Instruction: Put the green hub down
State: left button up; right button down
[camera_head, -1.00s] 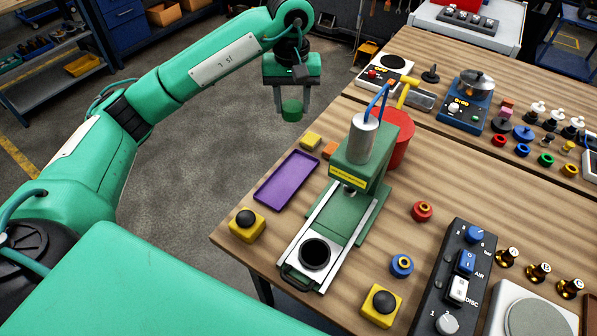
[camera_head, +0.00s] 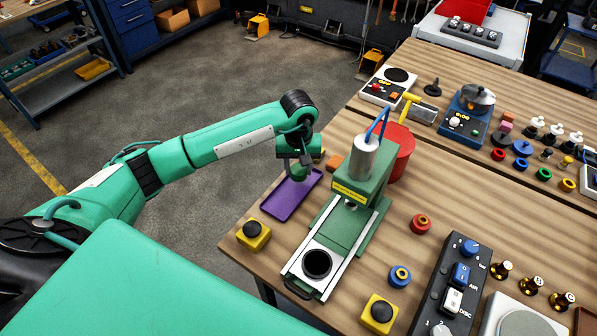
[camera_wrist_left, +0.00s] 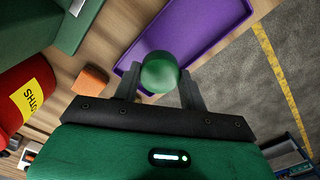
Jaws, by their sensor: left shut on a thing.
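The green hub (camera_wrist_left: 160,72) is between the fingers of my left gripper (camera_wrist_left: 160,85) in the left wrist view. The gripper is shut on it. In the head view my left gripper (camera_head: 300,172) is above the far end of the purple tray (camera_head: 290,200), and the hub there is mostly hidden by the gripper. In the wrist view the purple tray (camera_wrist_left: 215,25) lies behind the hub, its surface empty where it shows. I cannot tell the exact gap between hub and tray. My right gripper is not in view.
A green press (camera_head: 350,205) stands right of the tray, with a red container (camera_head: 398,150) behind it. An orange block (camera_wrist_left: 90,80) lies near the tray. Yellow-based black buttons (camera_head: 253,235) (camera_head: 380,312) stand at the front. Open floor lies left of the table.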

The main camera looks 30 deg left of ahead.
aim_at(299, 169)
pick_arm(q)
notch_tip(299, 169, down, 3)
jog(key=shift+f+p, duration=0.15)
jog(key=shift+p, duration=0.25)
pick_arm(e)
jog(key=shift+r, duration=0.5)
pick_arm(q)
jog(key=shift+f, duration=0.1)
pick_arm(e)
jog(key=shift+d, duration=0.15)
pick_arm(q)
jog(key=shift+f+b, duration=0.15)
jog(key=shift+b, duration=0.15)
jog(key=o, duration=1.3)
jog(key=shift+c, duration=0.2)
jog(key=shift+w+r, duration=0.1)
jog(key=shift+r, duration=0.25)
notch_tip(299, 169, up, 11)
jog(key=b, duration=0.3)
jog(key=shift+b, duration=0.35)
jog(key=shift+r, duration=0.4)
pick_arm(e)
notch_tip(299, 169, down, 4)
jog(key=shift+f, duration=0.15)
pick_arm(q)
jog(key=shift+s+f, duration=0.1)
jog(key=shift+s, duration=0.1)
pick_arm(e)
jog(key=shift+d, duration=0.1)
